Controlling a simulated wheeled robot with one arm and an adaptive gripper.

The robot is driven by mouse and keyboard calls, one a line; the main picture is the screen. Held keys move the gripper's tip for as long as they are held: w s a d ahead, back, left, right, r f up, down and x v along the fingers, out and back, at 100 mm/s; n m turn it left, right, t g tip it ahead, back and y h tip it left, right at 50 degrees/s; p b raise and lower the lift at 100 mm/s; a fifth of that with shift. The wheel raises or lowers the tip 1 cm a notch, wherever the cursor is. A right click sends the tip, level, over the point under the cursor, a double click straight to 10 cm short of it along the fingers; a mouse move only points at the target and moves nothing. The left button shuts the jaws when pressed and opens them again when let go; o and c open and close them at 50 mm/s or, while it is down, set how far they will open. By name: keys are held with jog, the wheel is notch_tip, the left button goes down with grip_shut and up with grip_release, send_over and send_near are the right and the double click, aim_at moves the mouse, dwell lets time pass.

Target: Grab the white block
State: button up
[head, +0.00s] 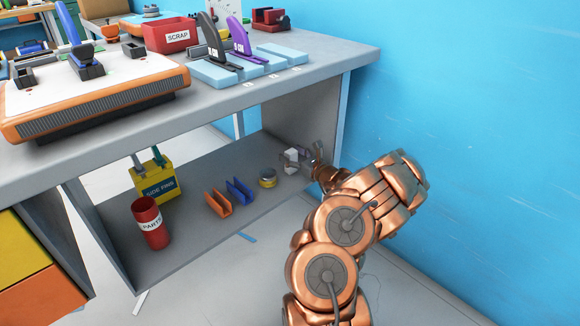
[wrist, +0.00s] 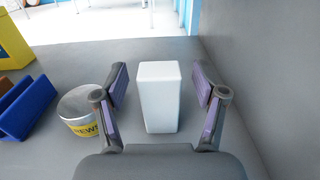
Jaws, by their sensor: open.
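The white block (wrist: 158,98) stands upright on the grey lower shelf, between the two open fingers of my gripper (wrist: 160,100) in the wrist view. A small gap shows on each side of the block, so the fingers look apart from it. In the head view my gripper (head: 305,158) reaches under the bench at the shelf's right end. There the white block (head: 291,155) shows partly, with the fingers covering some of it.
A screws tin (wrist: 85,110) stands just left of the left finger. Blue (head: 240,191) and orange (head: 218,202) brackets, a yellow side fins box (head: 155,183) and a red parts cup (head: 151,223) stand farther left. The bench's side panel (wrist: 265,70) is close on the right.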

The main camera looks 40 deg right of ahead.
jog(key=shift+w, duration=0.3)
jog(key=shift+c, duration=0.2)
jog(key=c, duration=1.2)
jog(key=shift+r+p, duration=0.3)
jog(key=shift+r, duration=0.25)
notch_tip(320, 180, up, 3)
jog(key=shift+s+r+p, duration=0.15)
jog(key=shift+p, duration=0.7)
jog(key=s+a+p, duration=0.1)
jog(key=s, duration=0.4)
jog(key=s+a+p, duration=0.1)
jog(key=s+p, duration=0.1)
jog(key=s, duration=0.3)
jog(key=s+a+p, duration=0.1)
jog(key=s, duration=0.4)
jog(key=shift+s+a+r, duration=0.1)
jog(key=shift+s+r, duration=0.1)
jog(key=shift+r, duration=0.15)
